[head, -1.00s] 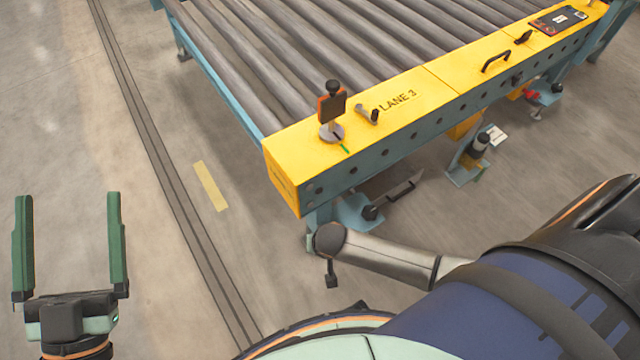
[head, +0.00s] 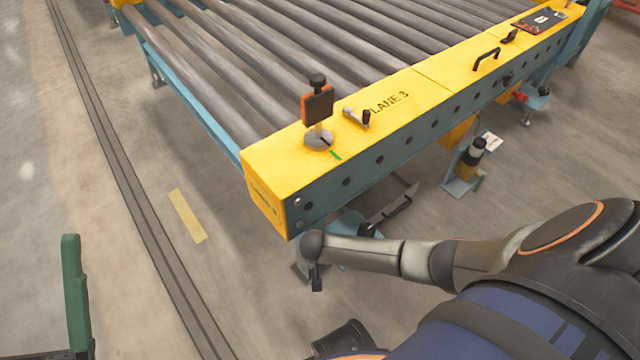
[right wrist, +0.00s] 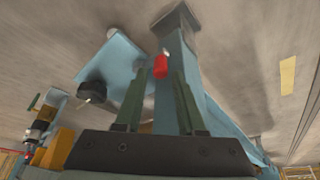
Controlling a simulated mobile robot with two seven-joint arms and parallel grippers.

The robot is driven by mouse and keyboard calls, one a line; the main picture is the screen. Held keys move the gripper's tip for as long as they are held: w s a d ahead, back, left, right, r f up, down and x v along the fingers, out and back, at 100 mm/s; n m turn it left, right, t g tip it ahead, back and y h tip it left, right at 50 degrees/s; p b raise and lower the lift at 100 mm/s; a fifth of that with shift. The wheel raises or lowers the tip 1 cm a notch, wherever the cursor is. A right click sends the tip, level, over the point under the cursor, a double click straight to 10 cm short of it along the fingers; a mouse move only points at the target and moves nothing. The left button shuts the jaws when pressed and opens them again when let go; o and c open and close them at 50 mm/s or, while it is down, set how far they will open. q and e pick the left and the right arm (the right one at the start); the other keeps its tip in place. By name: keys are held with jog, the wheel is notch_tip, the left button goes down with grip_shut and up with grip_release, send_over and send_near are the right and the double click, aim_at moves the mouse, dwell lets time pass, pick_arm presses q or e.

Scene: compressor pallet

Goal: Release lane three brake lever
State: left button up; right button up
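The yellow end panel marked LANE 3 (head: 400,92) carries an upright orange-and-black tag-like piece with a black knob (head: 317,105) on a round grey base, beside a small grey-and-black handle (head: 357,116). I cannot tell which part is the brake lever. My right gripper (right wrist: 160,85) is open in the right wrist view, its green fingers apart; a small red piece (right wrist: 161,66) shows between them against a blue conveyor leg, with no visible grip on it. The right gripper is hidden in the head view. One finger of my left gripper (head: 74,295) shows at lower left, well away from the conveyor; the other is out of frame.
Grey rollers (head: 230,60) fill the conveyor. Below its side rail are a black pedal-like bar (head: 392,205) and a black cylinder on a blue bracket (head: 474,152). A floor track (head: 110,160) and yellow tape strip (head: 187,215) lie left on open floor.

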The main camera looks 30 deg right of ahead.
jog(key=shift+b+x, duration=0.55)
jog(key=shift+x, duration=0.7)
grip_shut()
